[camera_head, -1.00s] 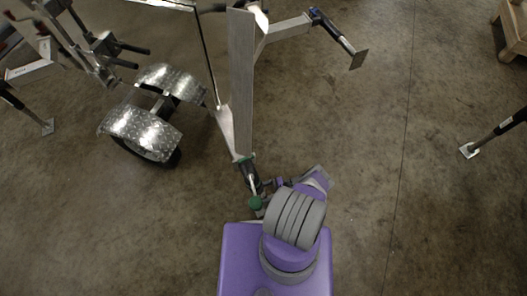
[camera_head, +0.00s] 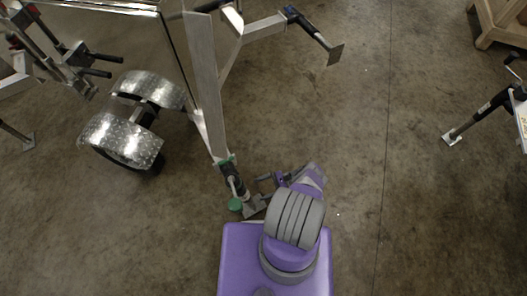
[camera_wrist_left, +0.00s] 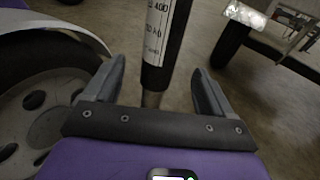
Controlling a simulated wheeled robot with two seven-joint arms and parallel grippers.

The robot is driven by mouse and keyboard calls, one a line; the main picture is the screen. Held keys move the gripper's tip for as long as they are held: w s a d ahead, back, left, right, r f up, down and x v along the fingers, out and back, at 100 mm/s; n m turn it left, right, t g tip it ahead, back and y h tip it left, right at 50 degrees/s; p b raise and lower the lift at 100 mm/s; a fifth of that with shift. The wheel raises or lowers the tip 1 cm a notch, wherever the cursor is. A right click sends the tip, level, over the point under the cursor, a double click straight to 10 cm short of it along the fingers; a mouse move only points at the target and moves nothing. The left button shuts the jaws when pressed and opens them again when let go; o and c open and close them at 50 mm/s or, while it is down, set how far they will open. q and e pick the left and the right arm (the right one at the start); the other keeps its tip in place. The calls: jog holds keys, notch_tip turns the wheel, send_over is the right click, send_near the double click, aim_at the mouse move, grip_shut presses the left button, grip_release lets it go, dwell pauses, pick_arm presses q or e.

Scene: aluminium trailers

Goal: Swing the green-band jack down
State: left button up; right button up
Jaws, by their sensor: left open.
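The green-band jack (camera_head: 232,180) is a dark tube at the near end of a trailer's drawbar, with a green band (camera_head: 226,160) at its top and a green knob (camera_head: 235,205) beside its lower part. My left gripper (camera_head: 263,191) is just right of the jack, partly hidden by my arm. In the left wrist view its fingers (camera_wrist_left: 158,85) are open, with a black tube (camera_wrist_left: 165,40) bearing a white label between or just beyond them. I cannot tell whether they touch it. The green band does not show there. My right gripper is not in view.
A trailer with silver tread-plate fenders (camera_head: 122,140) stands at the left. Another jack with a foot plate (camera_head: 335,54) sticks out at the top. A further jack (camera_head: 480,115) is at the right, below a wooden crate (camera_head: 497,25). The floor between is clear.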

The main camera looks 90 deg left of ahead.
pick_arm(q)
jog(key=shift+s, duration=0.1)
jog(key=shift+c, duration=0.5)
